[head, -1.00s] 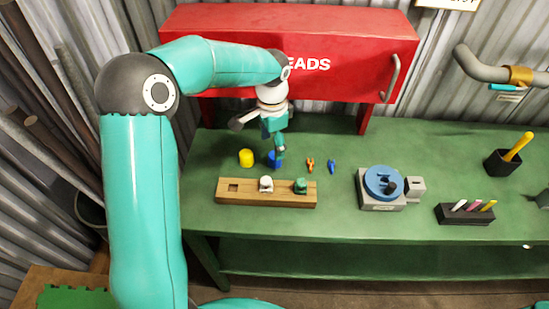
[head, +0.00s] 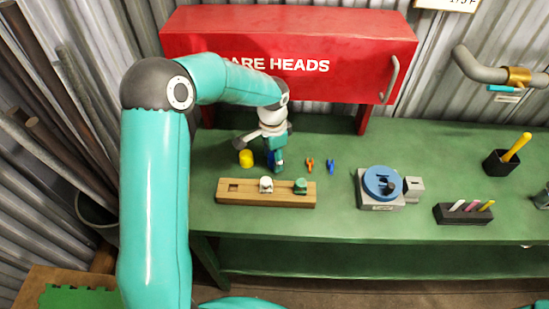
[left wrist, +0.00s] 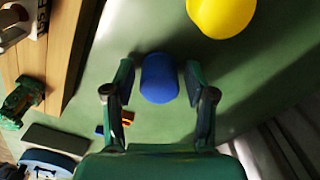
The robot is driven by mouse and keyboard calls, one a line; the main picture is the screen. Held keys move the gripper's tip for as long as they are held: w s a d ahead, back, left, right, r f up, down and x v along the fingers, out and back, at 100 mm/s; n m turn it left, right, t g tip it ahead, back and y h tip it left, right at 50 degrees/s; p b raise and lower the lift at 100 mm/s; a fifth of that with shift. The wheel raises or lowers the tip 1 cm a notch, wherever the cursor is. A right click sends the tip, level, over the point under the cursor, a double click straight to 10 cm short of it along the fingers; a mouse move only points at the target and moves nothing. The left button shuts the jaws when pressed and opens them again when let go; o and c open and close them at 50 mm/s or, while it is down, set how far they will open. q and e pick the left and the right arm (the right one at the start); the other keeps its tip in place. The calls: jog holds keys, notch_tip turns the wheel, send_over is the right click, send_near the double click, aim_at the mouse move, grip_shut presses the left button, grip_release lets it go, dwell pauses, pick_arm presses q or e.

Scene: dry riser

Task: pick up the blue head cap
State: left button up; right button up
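The blue head cap (left wrist: 159,78) stands on the green bench between the two fingers of my left gripper (left wrist: 157,84) in the left wrist view. The fingers are open, with a gap visible on either side of the cap. In the head view the left gripper (head: 276,163) is low over the bench and hides most of the blue cap (head: 269,158). My right gripper is not in view.
A yellow cap (head: 246,158) stands just left of the blue one. A wooden block (head: 240,198) with white and green heads lies in front. Small orange (head: 310,164) and blue (head: 331,167) pieces lie to the right. The red cabinet (head: 215,40) overhangs behind.

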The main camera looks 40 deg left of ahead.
pick_arm(q)
jog(key=c, duration=0.3)
jog(key=shift+r, duration=0.1)
jog(key=shift+c, duration=0.2)
